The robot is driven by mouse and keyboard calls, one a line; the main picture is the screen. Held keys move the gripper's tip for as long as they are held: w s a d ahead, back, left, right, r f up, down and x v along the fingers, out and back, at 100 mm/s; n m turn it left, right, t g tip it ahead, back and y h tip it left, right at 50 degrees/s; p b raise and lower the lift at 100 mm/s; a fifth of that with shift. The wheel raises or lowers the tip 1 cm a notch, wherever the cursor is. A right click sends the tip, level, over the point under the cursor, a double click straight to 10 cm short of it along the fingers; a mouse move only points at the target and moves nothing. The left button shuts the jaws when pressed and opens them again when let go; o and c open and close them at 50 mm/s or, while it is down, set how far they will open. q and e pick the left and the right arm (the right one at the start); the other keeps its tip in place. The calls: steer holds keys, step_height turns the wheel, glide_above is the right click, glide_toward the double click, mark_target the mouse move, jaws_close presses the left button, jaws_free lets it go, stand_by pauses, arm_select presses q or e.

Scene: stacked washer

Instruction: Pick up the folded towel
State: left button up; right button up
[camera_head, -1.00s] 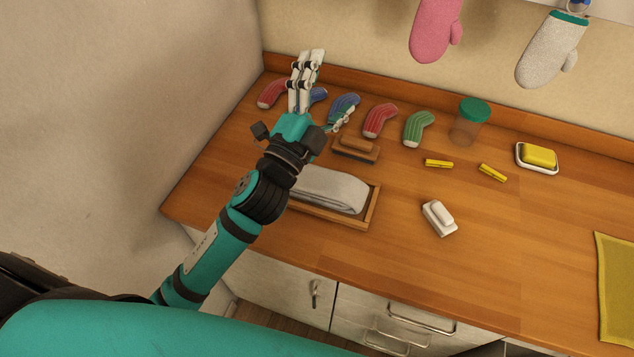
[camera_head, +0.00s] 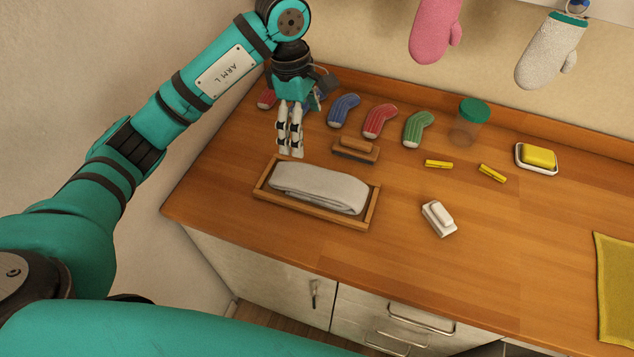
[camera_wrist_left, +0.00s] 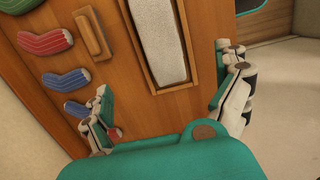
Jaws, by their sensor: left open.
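The folded towel (camera_head: 318,187) is light grey and lies in a shallow wooden tray (camera_head: 268,203) near the front left of the counter. In the left wrist view the towel (camera_wrist_left: 161,40) lies in its tray (camera_wrist_left: 187,72) at the top middle. My left gripper (camera_head: 290,153) points down over the counter just behind the tray, apart from the towel. In the left wrist view its fingers (camera_wrist_left: 168,98) are spread wide with nothing between them. My right gripper is not in view.
A wooden brush (camera_head: 355,150) lies behind the tray, close to my left gripper. Several socks (camera_head: 380,120) lie along the back, with a green-lidded jar (camera_head: 468,122). A white brush (camera_head: 439,218) lies right of the tray. Yellow soap (camera_head: 539,156) sits in a dish.

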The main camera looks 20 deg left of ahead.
arm_select(q)
steer(key=p, duration=0.4)
glide_toward(316, 178)
step_height(316, 178, down, 6)
steer(key=shift+d+r, duration=0.1)
steer(key=shift+r, duration=0.15)
steer(key=shift+d+f, duration=0.1)
steer(key=shift+f, duration=0.15)
steer(key=f+p, duration=0.1)
steer(key=d+f+p, duration=0.1)
steer(key=f, duration=0.1)
steer(key=shift+s+f, duration=0.1)
steer(key=shift+f, duration=0.15)
steer(key=shift+f+p, duration=0.3)
steer(key=shift+f, duration=0.25)
steer(key=shift+c, duration=0.8)
steer(key=c, duration=1)
